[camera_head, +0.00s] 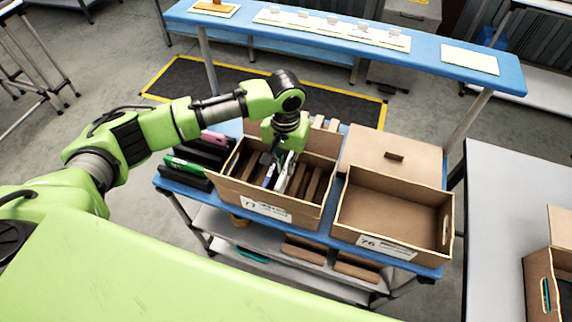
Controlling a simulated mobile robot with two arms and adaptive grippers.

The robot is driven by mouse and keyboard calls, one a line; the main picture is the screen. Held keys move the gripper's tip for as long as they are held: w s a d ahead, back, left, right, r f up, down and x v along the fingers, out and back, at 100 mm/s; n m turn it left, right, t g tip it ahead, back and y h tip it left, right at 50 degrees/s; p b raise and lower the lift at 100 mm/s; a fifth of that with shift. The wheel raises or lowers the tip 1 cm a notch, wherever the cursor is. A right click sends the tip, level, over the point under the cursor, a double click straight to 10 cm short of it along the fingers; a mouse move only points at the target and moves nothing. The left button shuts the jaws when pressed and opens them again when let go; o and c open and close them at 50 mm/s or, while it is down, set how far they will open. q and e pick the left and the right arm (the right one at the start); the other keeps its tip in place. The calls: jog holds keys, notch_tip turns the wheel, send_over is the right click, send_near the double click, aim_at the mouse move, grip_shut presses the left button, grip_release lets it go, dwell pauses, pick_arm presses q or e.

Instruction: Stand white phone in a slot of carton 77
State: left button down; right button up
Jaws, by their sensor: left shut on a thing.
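The fingers are partly hidden by the wrist and carton. My right gripper is not in view.
A dark rack (187,172) with pink and green items is left of carton 77. A raised blue shelf (420,52) runs behind.

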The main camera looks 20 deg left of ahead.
pick_arm(q)
jog(key=shift+f+b, duration=0.55)
jog(key=shift+f, duration=2.15)
jog(key=shift+f, duration=0.25)
jog(key=c, duration=2)
grip_release()
